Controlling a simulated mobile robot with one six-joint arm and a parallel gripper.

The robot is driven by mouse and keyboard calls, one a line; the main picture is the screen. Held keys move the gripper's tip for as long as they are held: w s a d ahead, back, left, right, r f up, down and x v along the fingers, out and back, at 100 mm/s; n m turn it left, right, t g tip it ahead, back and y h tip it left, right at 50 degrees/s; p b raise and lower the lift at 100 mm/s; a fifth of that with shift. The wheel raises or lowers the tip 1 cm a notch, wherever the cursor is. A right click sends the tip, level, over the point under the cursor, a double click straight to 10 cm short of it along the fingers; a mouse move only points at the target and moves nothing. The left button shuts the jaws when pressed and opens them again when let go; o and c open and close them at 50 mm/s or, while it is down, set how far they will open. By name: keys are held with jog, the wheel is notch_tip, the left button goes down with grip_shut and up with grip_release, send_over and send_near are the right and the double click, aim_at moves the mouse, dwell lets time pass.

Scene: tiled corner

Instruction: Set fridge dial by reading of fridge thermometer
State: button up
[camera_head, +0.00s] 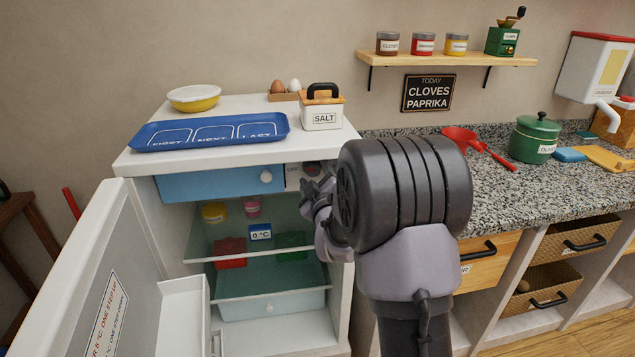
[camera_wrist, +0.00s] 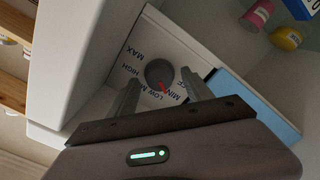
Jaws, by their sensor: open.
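The fridge dial (camera_wrist: 158,72) is a round dark grey knob with a red mark, on a white panel lettered MAX, HIGH, MED, LOW, MIN and a partly hidden OFF. The red mark points down toward MIN. The dial also shows small in the head view (camera_head: 312,169). My gripper (camera_wrist: 161,80) is open, with one finger on each side of the dial; contact cannot be told. The fridge thermometer (camera_head: 260,232), a blue and white block on the fridge's upper shelf, appears to read 0 °C. The fridge (camera_head: 330,300) stands open.
The open door (camera_head: 95,270) carries a partly readable note (camera_head: 107,318) about 5 °C and one step up or down. A blue drawer front (camera_head: 215,184) adjoins the dial panel. A blue tray (camera_head: 210,131) and a salt box (camera_head: 321,112) stand on top.

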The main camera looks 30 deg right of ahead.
jog(key=v, duration=1.1)
jog(key=shift+p, duration=0.45)
jog(key=shift+w+r, duration=0.1)
